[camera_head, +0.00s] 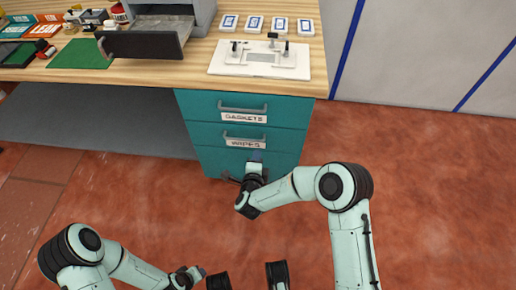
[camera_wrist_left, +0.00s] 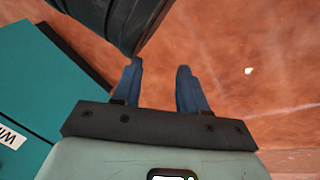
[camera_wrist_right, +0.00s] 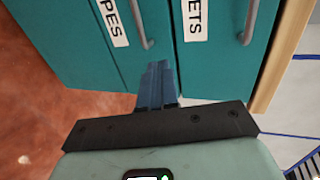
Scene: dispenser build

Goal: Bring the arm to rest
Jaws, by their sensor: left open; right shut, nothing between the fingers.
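My right gripper (camera_head: 257,156) is in front of the teal drawer cabinet (camera_head: 202,137), just below the drawer labelled WIPES (camera_head: 210,133). In the right wrist view its blue fingers (camera_wrist_right: 158,68) are together with nothing between them. Whether they touch the cabinet front is unclear. My left gripper (camera_head: 203,269) is low over the floor at the bottom of the head view. Its blue fingers (camera_wrist_left: 160,75) stand apart and empty in the left wrist view. The GASKETS drawer (camera_head: 205,105) and the WIPES drawer look shut.
The wooden worktop (camera_head: 140,78) carries a grey unit with its drawer (camera_head: 142,45) pulled out, a white fixture plate (camera_head: 225,68), several blue-and-white cards (camera_head: 254,23) and a green mat (camera_head: 80,54). The red-brown floor (camera_head: 420,190) is clear on the right.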

